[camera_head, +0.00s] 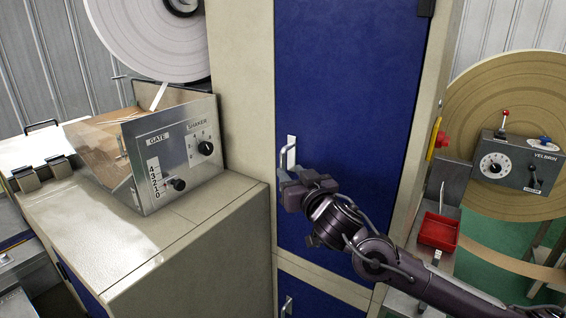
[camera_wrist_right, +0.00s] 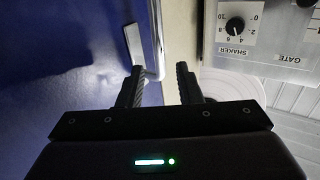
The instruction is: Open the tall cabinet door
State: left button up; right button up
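The tall cabinet's blue door (camera_head: 345,110) is closed in the head view, set in a beige frame. Its silver handle (camera_head: 290,155) is at the door's left edge. My right gripper (camera_head: 291,180) is just below the handle, close to the door. In the right wrist view the two black fingers of the gripper (camera_wrist_right: 160,75) are apart. I cannot tell whether a finger touches the handle. My left gripper is not in view.
A beige counter (camera_head: 110,235) with a metal control box (camera_head: 175,150) stands left of the door. A lower blue door (camera_head: 310,300) is below. On the right are a red tray (camera_head: 438,231), a large tan roll (camera_head: 510,90) and a grey control box (camera_head: 515,163).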

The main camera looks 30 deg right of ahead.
aim_at(284, 165)
jog(key=w, duration=0.2)
jog(key=w+d+p, duration=0.1)
jog(key=w, duration=0.1)
jog(key=shift+w, duration=0.35)
jog(key=shift+w+d+f+p, duration=0.15)
jog(key=shift+w+p, duration=0.15)
jog(key=shift+w, duration=0.45)
grip_shut()
